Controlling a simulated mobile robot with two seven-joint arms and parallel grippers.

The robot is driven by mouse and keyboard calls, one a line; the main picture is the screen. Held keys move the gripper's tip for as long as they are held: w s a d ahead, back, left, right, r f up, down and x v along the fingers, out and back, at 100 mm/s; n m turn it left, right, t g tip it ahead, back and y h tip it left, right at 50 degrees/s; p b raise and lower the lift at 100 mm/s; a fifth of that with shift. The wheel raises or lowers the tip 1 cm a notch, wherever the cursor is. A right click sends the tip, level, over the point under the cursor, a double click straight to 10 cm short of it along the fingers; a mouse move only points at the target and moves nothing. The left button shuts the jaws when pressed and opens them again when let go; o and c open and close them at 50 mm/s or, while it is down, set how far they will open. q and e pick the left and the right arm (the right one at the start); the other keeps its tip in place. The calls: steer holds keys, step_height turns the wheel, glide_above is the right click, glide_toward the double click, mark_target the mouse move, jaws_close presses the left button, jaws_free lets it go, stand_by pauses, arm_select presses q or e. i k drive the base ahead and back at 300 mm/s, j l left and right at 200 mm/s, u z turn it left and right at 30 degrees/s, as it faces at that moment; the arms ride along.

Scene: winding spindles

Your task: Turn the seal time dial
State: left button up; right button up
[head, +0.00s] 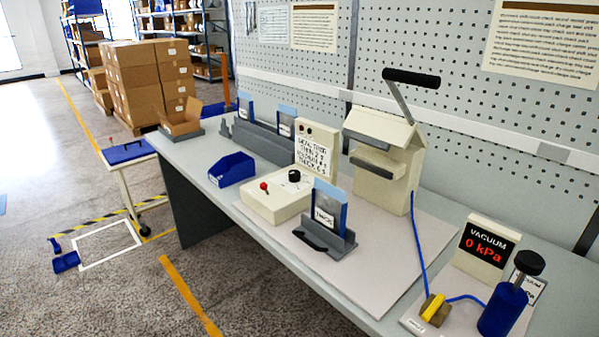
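The seal time dial is most likely the black round knob (294,176) on top of a cream control box (275,201) on the bench. A small red-topped lever (265,187) stands on the same box, left of the knob. A cream panel (316,148) with a white lettered label stands behind the box; its text is too small to read surely. The knob's pointer setting cannot be made out. Neither of my grippers shows in the head view, and nothing touches the knob.
A grey stand with a blue-and-white pouch (329,207) sits right of the box. A blue bin (232,169) is at left. The cream sealer with black-handled lever (386,150) stands behind. A vacuum display (484,247) and blue pump (503,308) are at right. Bench front is clear.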

mark_target(294, 175)
steer(key=i+j+z, duration=0.1)
steer(key=z, duration=0.4)
steer(key=j+z, duration=0.25)
steer(key=z, duration=0.2)
steer(key=i+j+z, duration=0.1)
steer(key=j+z, duration=0.15)
steer(key=j, duration=0.2)
steer(key=j+z, duration=0.25)
steer(key=j, duration=0.2)
steer(key=j+z, duration=0.25)
steer(key=j, duration=1.6)
steer(key=k, duration=0.05)
